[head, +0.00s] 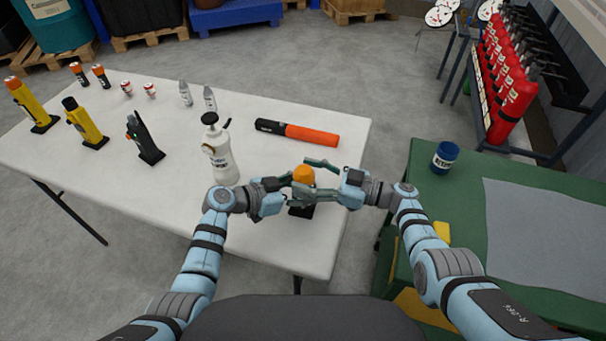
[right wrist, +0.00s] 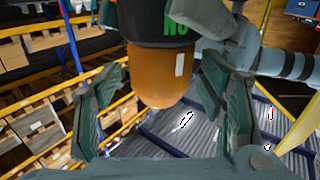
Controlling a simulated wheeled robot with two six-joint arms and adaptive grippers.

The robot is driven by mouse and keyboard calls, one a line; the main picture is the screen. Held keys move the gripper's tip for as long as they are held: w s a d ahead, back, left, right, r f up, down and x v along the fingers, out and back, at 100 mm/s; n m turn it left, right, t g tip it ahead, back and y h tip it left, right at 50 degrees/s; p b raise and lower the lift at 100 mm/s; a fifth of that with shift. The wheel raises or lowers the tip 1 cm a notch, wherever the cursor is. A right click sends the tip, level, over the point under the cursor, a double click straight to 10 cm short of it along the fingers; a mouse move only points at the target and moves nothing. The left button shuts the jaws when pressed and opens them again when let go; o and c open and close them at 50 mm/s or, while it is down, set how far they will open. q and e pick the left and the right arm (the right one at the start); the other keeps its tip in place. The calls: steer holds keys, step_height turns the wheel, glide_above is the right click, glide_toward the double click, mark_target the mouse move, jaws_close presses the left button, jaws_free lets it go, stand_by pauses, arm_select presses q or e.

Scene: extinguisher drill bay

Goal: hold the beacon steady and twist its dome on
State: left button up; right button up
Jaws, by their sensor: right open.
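The beacon's orange dome (head: 303,174) shows near the white table's front right. A black base (head: 301,211) shows below it, the body between mostly hidden by my grippers. In the right wrist view the dome (right wrist: 160,75) appears inverted, against the dark beacon body (right wrist: 163,22) with green lettering. My left gripper (head: 284,186) comes from the left, its fingers closed around the body below the dome. My right gripper (head: 309,178) is open, fingers either side of the dome, with visible gaps in the right wrist view. I cannot tell how firmly the dome is seated.
A white spray bottle (head: 219,150) stands close left of my left gripper. An orange-black flashlight (head: 297,133) lies behind the beacon. Other lamps and small items stand farther left on the white table (head: 180,190). A blue jar (head: 445,157) stands on the green bench (head: 440,200) at right.

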steer(key=v, duration=1)
steer(key=shift+s+d, duration=0.15)
steer(key=shift+d, duration=0.2)
steer(key=shift+c, duration=1)
steer(key=shift+s+a+f, duration=0.1)
steer(key=shift+a+f, duration=0.05)
steer(key=shift+f, duration=0.1)
steer(key=shift+c, duration=0.4)
steer(key=w+a+m+t, duration=0.1)
steer(key=a, duration=0.2)
steer(key=w+a+m+t+h, duration=0.1)
steer(key=a+t, duration=0.1)
steer(key=a, duration=0.2)
steer(key=w+a+m+t+h, duration=0.1)
steer(key=w+a+m+t, duration=0.1)
steer(key=a, duration=0.2)
steer(key=shift+a, duration=0.15)
steer(key=shift+c, duration=0.6)
